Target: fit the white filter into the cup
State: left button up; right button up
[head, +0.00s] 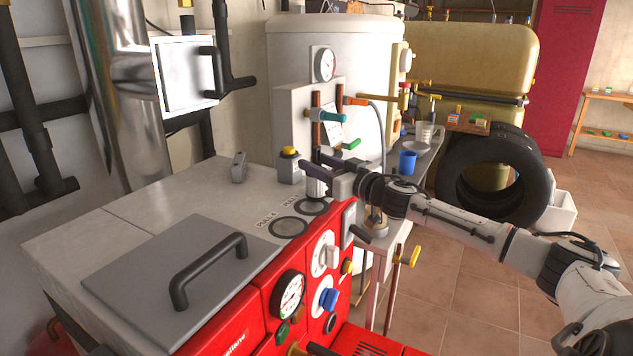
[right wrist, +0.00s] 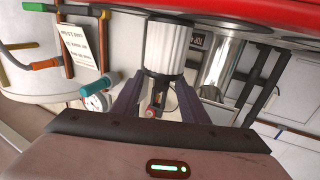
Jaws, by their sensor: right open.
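The white filter (head: 316,187) is a pleated cylinder at the right edge of the boiler's top plate, by a dark ring. It also shows in the right wrist view (right wrist: 167,45), with a dark cap. My right gripper (head: 322,164) is at the filter's capped end, open, with one finger on each side in the right wrist view (right wrist: 158,88). Firm contact cannot be told. A blue cup (head: 408,161) stands on the side bench. A round fitting (head: 376,222) sits under pipes, partly behind my arm; I cannot tell which is the task's cup. My left gripper is out of view.
The red boiler (head: 230,318) has a grey lid with a dark handle (head: 208,268). A grey weight-like block (head: 239,167) and a yellow-topped box (head: 289,165) stand behind the filter. A clear beaker (head: 424,133) is on the bench. Tyres (head: 495,178) lean at the right.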

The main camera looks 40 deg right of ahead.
jog(key=shift+w, duration=0.35)
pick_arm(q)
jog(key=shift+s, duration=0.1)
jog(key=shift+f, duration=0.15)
pick_arm(e)
grip_shut()
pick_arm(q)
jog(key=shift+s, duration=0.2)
pick_arm(e)
jog(key=shift+r, duration=0.1)
